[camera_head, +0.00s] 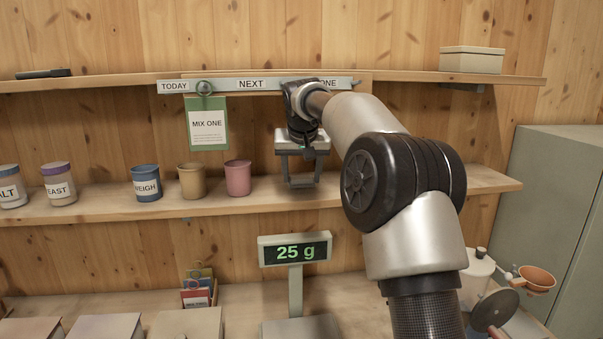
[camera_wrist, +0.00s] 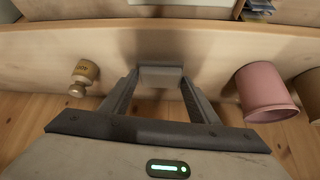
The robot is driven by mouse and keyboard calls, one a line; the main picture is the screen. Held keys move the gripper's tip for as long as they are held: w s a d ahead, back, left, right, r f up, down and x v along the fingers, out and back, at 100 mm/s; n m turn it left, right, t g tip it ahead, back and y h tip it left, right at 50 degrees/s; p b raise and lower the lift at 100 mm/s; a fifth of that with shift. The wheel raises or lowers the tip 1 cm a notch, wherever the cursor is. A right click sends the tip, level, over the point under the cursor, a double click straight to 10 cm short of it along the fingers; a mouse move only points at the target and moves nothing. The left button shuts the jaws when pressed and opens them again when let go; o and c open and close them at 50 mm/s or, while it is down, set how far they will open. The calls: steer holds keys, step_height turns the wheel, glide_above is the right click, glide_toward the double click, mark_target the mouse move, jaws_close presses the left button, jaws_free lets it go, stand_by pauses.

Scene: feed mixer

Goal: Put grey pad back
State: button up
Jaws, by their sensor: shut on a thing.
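My gripper (camera_head: 303,183) hangs in front of the middle shelf, right of the pink cup. In the wrist view my gripper (camera_wrist: 160,80) has its two fingers on either side of a small grey block, which looks like the grey pad (camera_wrist: 160,76). The fingers are shut on it. The pad is near the shelf board; I cannot tell whether it touches it. In the head view the pad (camera_head: 303,184) is small and dark between the fingertips.
The pink cup (camera_head: 238,178) also shows close to the fingers in the wrist view (camera_wrist: 264,92). A small brass weight (camera_wrist: 83,78) is on the other side. A tan cup (camera_head: 192,181) and WEIGH cup (camera_head: 146,183) stand along the shelf (camera_head: 290,199). Below, a display (camera_head: 295,251) reads 25 g.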

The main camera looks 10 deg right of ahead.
steer(key=shift+w+d+f, duration=0.1)
steer(key=shift+w+f, duration=0.1)
steer(key=shift+w, duration=0.25)
steer(key=shift+w+d+f, duration=0.1)
steer(key=shift+w+f, duration=0.1)
steer(key=shift+w, duration=0.2)
steer(key=shift+s+a+f, duration=0.1)
steer(key=shift+f, duration=0.3)
steer(key=shift+f, duration=0.15)
steer(key=o, duration=1)
steer(key=shift+c, duration=0.2)
steer(key=shift+r, duration=0.25)
steer(key=v, duration=0.7)
steer(key=shift+s+r, duration=0.2)
